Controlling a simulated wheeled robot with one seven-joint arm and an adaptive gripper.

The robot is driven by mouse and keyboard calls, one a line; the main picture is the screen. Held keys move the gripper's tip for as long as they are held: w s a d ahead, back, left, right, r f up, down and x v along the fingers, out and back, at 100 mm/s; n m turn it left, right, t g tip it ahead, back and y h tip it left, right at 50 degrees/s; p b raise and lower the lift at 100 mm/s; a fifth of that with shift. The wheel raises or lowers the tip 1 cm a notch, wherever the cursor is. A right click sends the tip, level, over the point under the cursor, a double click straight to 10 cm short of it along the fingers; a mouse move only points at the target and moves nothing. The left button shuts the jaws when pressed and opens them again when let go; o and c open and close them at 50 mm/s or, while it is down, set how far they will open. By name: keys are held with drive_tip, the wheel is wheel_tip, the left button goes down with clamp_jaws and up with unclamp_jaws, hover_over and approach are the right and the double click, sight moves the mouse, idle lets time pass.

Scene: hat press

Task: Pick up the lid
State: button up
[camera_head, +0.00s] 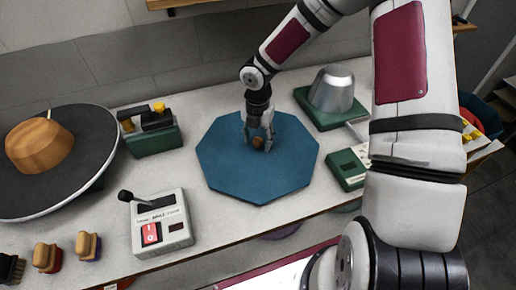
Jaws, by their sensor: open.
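The lid appears to be the flat teal octagonal panel (227,172) on the workbench, with a small round brown knob (257,142) near its middle. My gripper (258,146) points down over the panel. Its fingers are open, with the knob between them. I cannot tell whether either finger touches the knob. What lies under the panel is hidden.
A metal dome on a green base (318,115) and a green box (347,170) stand right of the panel. A grey switch box (160,222) and a green device (152,138) stand left. A wooden form on a dark disc (75,178) is far left.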

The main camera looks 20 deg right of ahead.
drive_tip(key=shift+f, duration=0.45)
clamp_jaws()
